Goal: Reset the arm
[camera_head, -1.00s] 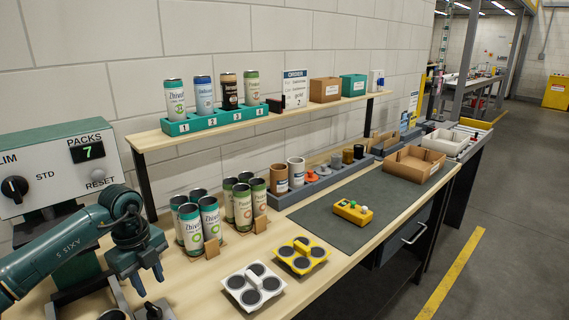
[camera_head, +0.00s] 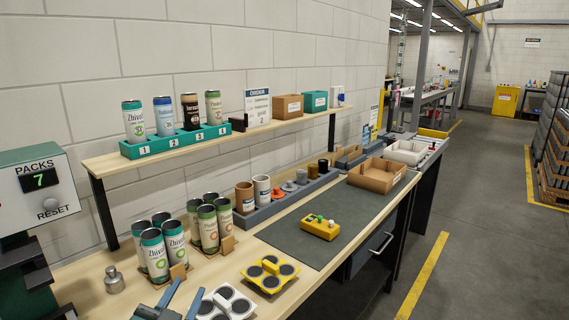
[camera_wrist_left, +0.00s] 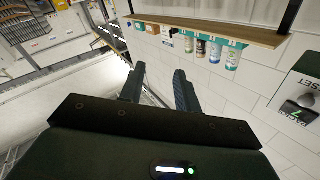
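My left gripper (camera_head: 182,299) shows at the bottom edge of the head view, in front of the bench, with its two fingers apart. In the left wrist view the left gripper (camera_wrist_left: 158,88) is open and nothing is between its fingers. That view is upside down, with the shelf (camera_wrist_left: 215,30) and its cans beyond the fingers. The rest of my left arm is out of the head view. My right gripper is in neither view now.
Cans (camera_head: 166,250) stand in two groups on the bench near the gripper. A white four-pad carrier (camera_head: 228,303) and a yellow one (camera_head: 269,273) lie to its right. A metal knob-topped piece (camera_head: 114,280) stands to its left. The dark mat (camera_head: 300,245) has bare room.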

